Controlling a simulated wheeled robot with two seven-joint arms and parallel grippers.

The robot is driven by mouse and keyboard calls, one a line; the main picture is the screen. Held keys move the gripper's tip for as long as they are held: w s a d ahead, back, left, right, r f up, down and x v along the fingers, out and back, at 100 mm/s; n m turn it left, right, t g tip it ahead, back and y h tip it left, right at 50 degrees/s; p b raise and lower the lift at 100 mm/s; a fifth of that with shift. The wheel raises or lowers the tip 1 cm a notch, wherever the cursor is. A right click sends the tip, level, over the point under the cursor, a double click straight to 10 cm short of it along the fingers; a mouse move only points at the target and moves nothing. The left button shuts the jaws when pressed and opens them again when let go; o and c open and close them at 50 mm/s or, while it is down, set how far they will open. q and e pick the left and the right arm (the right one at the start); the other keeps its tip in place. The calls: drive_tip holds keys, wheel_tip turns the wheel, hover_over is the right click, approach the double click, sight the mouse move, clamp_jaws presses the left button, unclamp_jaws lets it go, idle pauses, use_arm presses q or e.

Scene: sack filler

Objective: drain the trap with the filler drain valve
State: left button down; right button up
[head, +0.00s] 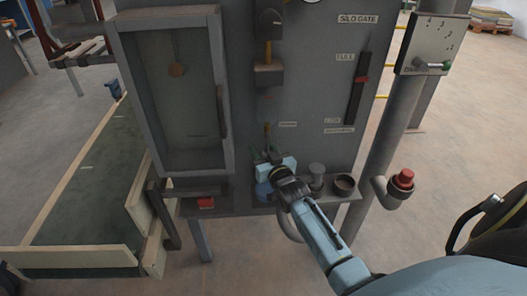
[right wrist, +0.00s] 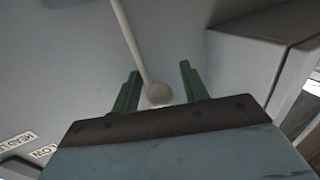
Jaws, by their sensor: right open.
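My right gripper (head: 267,153) is at the lower front of the grey filler panel (head: 312,95), above a small shelf. Its green fingers are open in the right wrist view (right wrist: 160,82). A thin pale rod (right wrist: 130,40) ends in a round knob (right wrist: 159,94), which shows between the two fingers, apart from both. I cannot tell whether this rod is the drain valve's lever. In the head view a small upright lever (head: 267,130) shows just above the gripper, beside a small label too small to read. The trap cannot be made out for certain. My left gripper is not in view.
A framed window box (head: 178,90) stands left of the gripper. The silo gate slider (head: 361,79) is to the right. A dark cup (head: 344,184) sits on the shelf. A red-capped pipe (head: 403,179) stands farther right. A grey box edge (right wrist: 255,60) is close right in the wrist view.

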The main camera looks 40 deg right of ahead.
clamp_jaws()
